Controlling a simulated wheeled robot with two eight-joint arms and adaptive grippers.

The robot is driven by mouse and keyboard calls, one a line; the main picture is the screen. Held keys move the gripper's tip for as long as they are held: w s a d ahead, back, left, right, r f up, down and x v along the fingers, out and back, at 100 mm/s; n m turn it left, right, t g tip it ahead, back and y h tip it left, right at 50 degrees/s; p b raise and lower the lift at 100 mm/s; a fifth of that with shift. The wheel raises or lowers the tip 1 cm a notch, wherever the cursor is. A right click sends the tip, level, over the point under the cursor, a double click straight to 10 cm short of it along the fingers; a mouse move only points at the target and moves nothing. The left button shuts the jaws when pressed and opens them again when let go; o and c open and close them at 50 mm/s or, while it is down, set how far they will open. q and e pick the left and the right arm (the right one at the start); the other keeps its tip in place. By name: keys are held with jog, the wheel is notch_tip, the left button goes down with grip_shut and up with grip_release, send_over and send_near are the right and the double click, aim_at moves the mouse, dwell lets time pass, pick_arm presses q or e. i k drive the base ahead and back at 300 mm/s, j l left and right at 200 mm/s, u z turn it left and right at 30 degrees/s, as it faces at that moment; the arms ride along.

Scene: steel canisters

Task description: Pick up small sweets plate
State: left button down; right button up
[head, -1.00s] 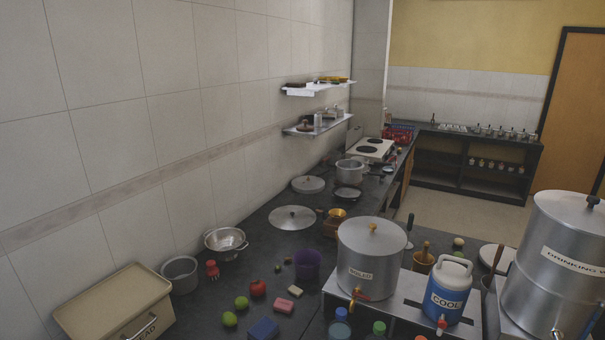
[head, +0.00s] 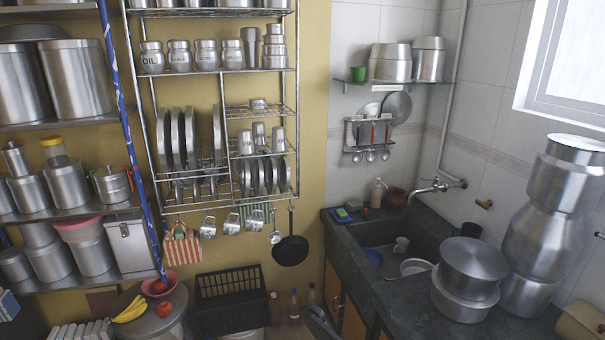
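I cannot pick out a small sweets plate for certain. Small steel plates (head: 259,177) stand on edge in the lower right part of the wall rack (head: 297,120). Larger steel plates (head: 177,138) stand on edge to their left. A white plate or bowl (head: 415,267) lies in the sink (head: 352,246).
Steel pots (head: 469,268) and a tall stacked vessel (head: 545,225) crowd the right counter. A black crate (head: 228,290) stands below the rack. A round stool-like top (head: 165,318) holds bananas (head: 130,308). Shelves of canisters (head: 68,187) fill the left.

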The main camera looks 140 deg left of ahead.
aim_at(284, 169)
jog(key=u, duration=0.4)
jog(key=k+u, duration=0.15)
jog(key=u, duration=0.3)
jog(key=k+u, duration=0.1)
jog(key=u, duration=0.3)
jog(key=k+u, duration=0.1)
jog(key=u, duration=3.25)
jog(key=i+u, duration=0.3)
jog(key=i, duration=0.5)
jog(key=i+l+u, duration=0.15)
jog(key=i+u, duration=0.15)
jog(key=i, duration=0.5)
